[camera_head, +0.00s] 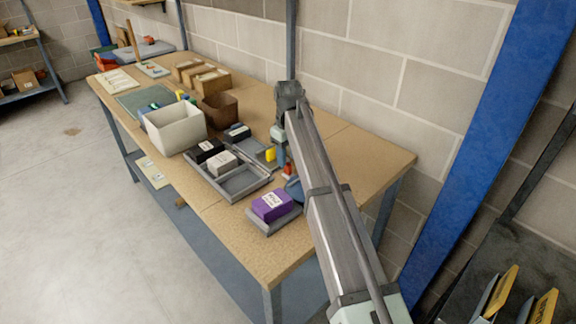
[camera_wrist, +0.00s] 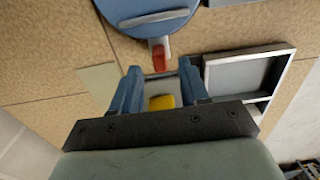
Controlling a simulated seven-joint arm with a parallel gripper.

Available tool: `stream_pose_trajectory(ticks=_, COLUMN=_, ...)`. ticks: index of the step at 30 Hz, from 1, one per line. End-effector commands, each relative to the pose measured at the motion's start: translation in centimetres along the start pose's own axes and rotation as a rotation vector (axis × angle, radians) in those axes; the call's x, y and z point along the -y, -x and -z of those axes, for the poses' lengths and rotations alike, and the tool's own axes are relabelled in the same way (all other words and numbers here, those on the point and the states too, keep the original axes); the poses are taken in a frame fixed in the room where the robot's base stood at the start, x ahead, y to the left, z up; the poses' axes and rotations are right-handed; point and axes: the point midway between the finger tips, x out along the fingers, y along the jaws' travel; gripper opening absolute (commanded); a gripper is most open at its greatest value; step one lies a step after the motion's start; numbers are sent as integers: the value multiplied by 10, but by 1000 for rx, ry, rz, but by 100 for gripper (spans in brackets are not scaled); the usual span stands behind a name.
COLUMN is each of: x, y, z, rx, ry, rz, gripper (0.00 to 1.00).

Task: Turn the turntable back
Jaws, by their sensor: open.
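The turntable is a blue disc (camera_wrist: 150,10) at the top of the wrist view, cut off by the frame edge, with a pale bar across it. In the head view the blue disc (camera_head: 294,188) is partly hidden behind my arm. A red-tipped piece (camera_wrist: 159,57) sticks out from the disc's edge toward my gripper (camera_wrist: 159,68). The blue fingers are apart, with the red tip just beyond them, near the middle of the gap. I cannot tell whether they touch it. A yellow piece (camera_wrist: 162,101) shows lower between the fingers; it also shows in the head view (camera_head: 271,154).
A grey divided tray (camera_head: 240,183) holding boxes lies left of my gripper. A purple box (camera_head: 271,205) sits on a grey base near the table's front end. A white bin (camera_head: 174,128) and brown boxes (camera_head: 208,80) stand farther back. A block wall runs behind the table.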

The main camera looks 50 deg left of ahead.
Motion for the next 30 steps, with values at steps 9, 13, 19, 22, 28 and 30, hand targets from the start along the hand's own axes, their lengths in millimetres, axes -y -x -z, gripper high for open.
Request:
stream_pose_trajectory(ticks=9, x=0, y=-36, z=0, rx=1, ry=0, rz=0, gripper=45)
stream_pose_trajectory(ticks=13, x=0, y=-40, z=0, rx=0, ry=0, rz=0, gripper=45)
stream_pose_trajectory(ticks=19, x=0, y=-41, z=0, rx=0, ry=0, rz=0, gripper=45)
stream_pose_trajectory(ticks=22, x=0, y=-41, z=0, rx=0, ry=0, rz=0, gripper=44)
stream_pose_trajectory(ticks=28, x=0, y=-41, z=0, rx=0, ry=0, rz=0, gripper=25)
stream_pose_trajectory(ticks=30, x=0, y=-41, z=0, rx=0, ry=0, rz=0, gripper=18)
